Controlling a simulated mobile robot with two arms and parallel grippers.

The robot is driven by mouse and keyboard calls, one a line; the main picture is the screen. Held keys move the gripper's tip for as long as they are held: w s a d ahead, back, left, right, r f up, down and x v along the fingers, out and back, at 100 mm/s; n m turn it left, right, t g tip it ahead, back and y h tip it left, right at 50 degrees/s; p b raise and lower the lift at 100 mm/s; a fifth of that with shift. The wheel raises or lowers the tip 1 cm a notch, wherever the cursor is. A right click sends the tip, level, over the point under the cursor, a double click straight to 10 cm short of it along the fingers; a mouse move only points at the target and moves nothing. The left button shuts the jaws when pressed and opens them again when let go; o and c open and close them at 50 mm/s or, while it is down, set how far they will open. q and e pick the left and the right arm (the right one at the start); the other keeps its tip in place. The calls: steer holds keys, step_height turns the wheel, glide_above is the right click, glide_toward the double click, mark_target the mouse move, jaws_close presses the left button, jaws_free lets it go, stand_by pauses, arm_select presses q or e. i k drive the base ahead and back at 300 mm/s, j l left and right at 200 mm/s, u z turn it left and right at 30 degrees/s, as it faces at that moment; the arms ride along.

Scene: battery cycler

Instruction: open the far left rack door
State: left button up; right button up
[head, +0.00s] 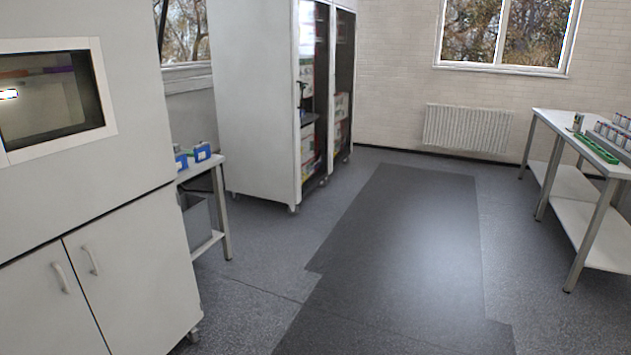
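Two tall white racks (255,95) stand side by side beyond the left bench, in the left middle of the head view. Their fronts face right and show at a steep angle. The nearer rack front (315,95) has a dark, glass-like panel in a white frame, with boxes and equipment behind it. The farther rack front (343,85) looks alike and is narrower in view. Both fronts look shut, though the steep angle makes this hard to tell. Neither gripper is in view.
A white cabinet (115,275) with a window fills the near left. A small bench (224,215) with blue items stands beside it. A white table (575,190) with a green tray (595,147) is at right. The floor between is clear, with a dark mat (410,250).

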mark_target(298, 195)
steer(key=i, duration=5.1)
